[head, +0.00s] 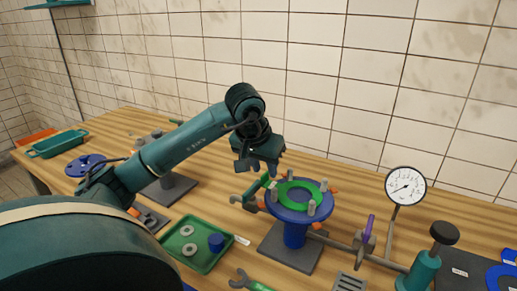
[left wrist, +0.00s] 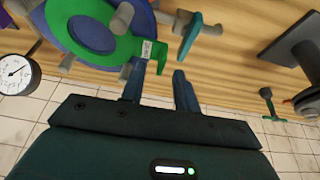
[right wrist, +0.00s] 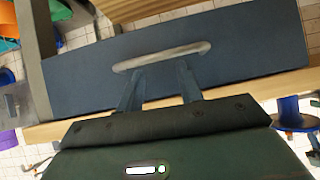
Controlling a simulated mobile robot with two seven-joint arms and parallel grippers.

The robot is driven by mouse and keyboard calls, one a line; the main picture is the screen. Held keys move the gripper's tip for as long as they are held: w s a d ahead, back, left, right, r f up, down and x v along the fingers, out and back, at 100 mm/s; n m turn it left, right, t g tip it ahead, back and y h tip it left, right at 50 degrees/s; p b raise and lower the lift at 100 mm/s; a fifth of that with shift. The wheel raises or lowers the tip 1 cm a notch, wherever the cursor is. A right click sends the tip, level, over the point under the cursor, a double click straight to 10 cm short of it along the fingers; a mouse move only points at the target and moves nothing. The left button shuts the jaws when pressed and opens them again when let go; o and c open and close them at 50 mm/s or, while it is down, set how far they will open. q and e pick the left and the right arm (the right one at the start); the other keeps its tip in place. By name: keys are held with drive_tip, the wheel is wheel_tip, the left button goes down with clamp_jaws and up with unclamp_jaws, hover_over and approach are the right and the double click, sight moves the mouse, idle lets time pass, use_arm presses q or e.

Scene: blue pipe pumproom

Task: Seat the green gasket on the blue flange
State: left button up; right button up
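The green gasket (head: 299,187) lies on the face of the blue flange (head: 294,213), a round disc on a blue post, among upright grey studs. The gasket (left wrist: 88,34) and flange (left wrist: 53,22) also show in the left wrist view. A green tab with a small pale label (left wrist: 146,50) reaches out from the gasket, close to my left fingertips. My left gripper (head: 258,167) is open above the flange's far left side; its fingers (left wrist: 162,70) are apart and empty. My right gripper (right wrist: 161,72) is open before a blue drawer front's handle (right wrist: 160,55), outside the head view.
A green tray (head: 198,244) with grey rings and a blue cylinder lies left of the flange. A gauge (head: 406,186) and a green hand pump (head: 421,270) stand to the right. A wrench (head: 247,282) lies in front. A blue disc (head: 84,165) and green bin (head: 58,144) are farther left.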

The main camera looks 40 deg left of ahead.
use_arm(q)
drive_tip(key=v, duration=1.2)
drive_tip(key=shift+s+f, duration=0.1)
